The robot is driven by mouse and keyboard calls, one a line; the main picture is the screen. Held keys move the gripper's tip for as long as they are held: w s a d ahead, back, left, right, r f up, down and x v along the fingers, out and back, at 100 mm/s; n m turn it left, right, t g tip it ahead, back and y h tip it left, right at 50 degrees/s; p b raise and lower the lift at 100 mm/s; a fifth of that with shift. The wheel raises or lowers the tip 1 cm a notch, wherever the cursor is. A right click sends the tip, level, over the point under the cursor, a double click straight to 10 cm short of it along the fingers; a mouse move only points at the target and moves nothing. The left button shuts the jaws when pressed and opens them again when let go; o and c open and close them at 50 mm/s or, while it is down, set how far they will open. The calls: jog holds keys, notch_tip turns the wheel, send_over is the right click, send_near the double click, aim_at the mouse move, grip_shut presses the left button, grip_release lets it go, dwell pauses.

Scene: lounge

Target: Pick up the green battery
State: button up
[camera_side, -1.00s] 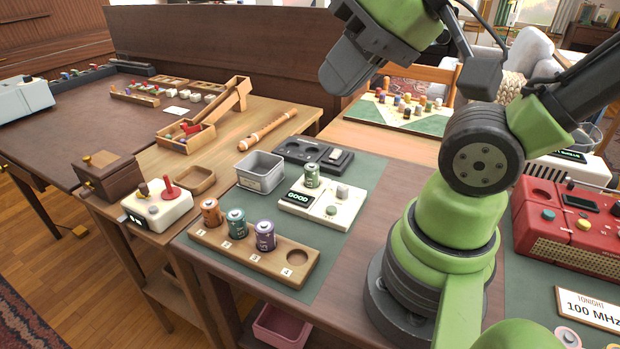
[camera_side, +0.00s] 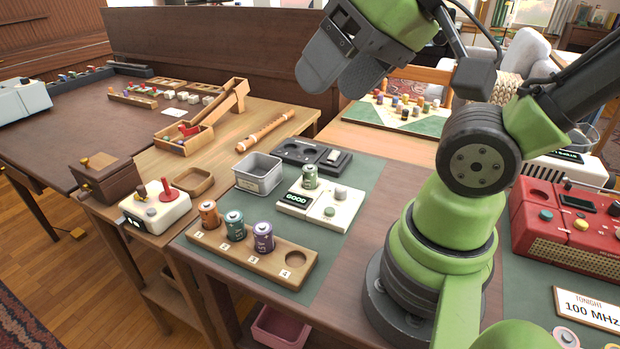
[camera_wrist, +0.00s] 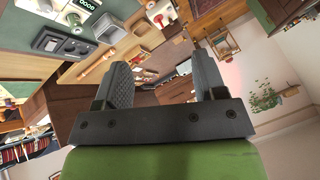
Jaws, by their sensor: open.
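A green battery (camera_side: 310,177) stands upright in the white tester (camera_side: 343,194), beside its display reading GOOD. A wooden holder (camera_side: 240,253) in front carries an orange battery (camera_side: 209,214), a teal-green battery (camera_side: 234,225) and a purple battery (camera_side: 263,237), all upright in numbered slots; slot 4 is empty. My gripper (camera_side: 342,78) is high above and behind the tester, apart from every battery. In the wrist view my gripper (camera_wrist: 163,88) shows two spread fingers with nothing between them. The tester (camera_wrist: 83,6) is partly cut off at that view's top edge.
A grey metal bin (camera_side: 258,173) and a dark tray (camera_side: 312,155) stand behind the tester. A joystick box (camera_side: 155,207) is to the left, a red radio (camera_side: 570,222) to the right. Bare table lies between the holder and my base.

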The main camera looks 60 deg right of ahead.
jog(key=w+d+f+g+h, duration=0.2)
jog(key=w+d, duration=0.3)
jog(key=w, duration=0.2)
jog(key=g, duration=0.5)
send_over(309, 167)
jog(key=shift+n, duration=0.3)
jog(key=f, duration=1.5)
jog(key=shift+s+a+f, duration=0.15)
jog(key=shift+s+f, duration=0.1)
jog(key=shift+f, duration=0.1)
notch_tip(309, 167, down, 4)
jog(key=shift+r, duration=0.15)
jog(key=shift+w+f, duration=0.2)
jog(key=shift+f, duration=2.95)
jog(key=c, duration=1.1)
jog(key=shift+c, duration=0.2)
jog(key=shift+r, duration=0.15)
